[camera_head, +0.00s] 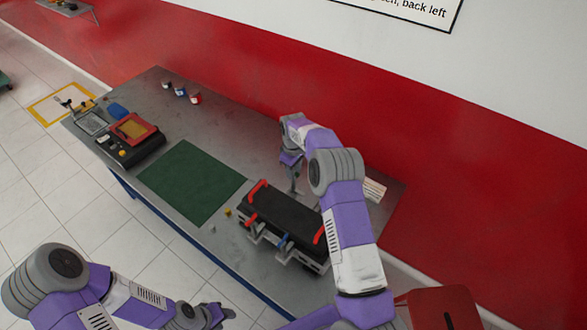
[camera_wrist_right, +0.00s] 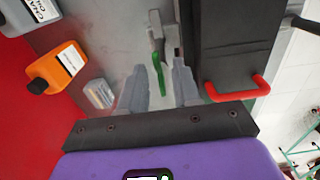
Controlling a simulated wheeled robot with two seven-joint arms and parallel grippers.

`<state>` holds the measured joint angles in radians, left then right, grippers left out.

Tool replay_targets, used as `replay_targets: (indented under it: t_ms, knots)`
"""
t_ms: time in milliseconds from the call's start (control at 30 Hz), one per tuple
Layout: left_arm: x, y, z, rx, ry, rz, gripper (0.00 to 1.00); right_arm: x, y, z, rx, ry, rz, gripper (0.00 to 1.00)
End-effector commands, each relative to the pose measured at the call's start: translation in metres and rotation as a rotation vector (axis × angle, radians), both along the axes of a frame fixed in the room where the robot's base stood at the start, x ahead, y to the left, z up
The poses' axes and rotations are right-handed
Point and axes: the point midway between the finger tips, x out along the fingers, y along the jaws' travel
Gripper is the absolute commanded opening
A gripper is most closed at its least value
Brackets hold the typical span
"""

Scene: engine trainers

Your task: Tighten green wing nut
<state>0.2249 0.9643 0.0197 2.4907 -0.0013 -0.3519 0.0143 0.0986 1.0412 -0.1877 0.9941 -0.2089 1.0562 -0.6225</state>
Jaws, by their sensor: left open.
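The green wing nut (camera_wrist_right: 160,72) shows in the right wrist view as a narrow green piece beside a grey bracket (camera_wrist_right: 156,28), next to the black engine trainer (camera_wrist_right: 230,50). My right gripper (camera_wrist_right: 160,88) is open, its two grey fingers on either side of the wing nut with a visible gap. In the head view my right gripper (camera_head: 294,187) points down behind the trainer (camera_head: 286,222), and the wing nut is hidden there. My left gripper (camera_head: 222,313) is open and empty at the bottom, in front of the table.
The trainer has red handles (camera_head: 257,190). A green mat (camera_head: 190,180) lies left of it on the grey table (camera_head: 160,85). A red and black device (camera_head: 135,135) stands further left. An orange bottle (camera_wrist_right: 58,68) and a small labelled box (camera_wrist_right: 98,93) are near my right gripper.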

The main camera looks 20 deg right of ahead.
Motion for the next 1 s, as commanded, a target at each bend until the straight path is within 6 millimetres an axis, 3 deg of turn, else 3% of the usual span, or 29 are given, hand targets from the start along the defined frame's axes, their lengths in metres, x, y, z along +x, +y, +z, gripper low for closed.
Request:
replay_targets:
  t_ms: [133,333,667,1000]
  knots:
    - [0.0,0.0,0.0,0.0,0.0,0.0,0.45,0.0,0.0,0.0,0.0,0.0,0.0,0.3]
    - [0.0,0.0,0.0,0.0,0.0,0.0,0.45,0.0,0.0,0.0,0.0,0.0,0.0,0.0]
    - [0.0,0.0,-0.002,0.0,0.0,0.0,0.45,0.0,0.0,0.0,0.0,-0.001,-0.029,0.0]
    - [0.0,0.0,-0.015,0.0,0.0,0.0,0.45,0.0,0.0,0.0,-0.001,-0.002,-0.234,0.0]
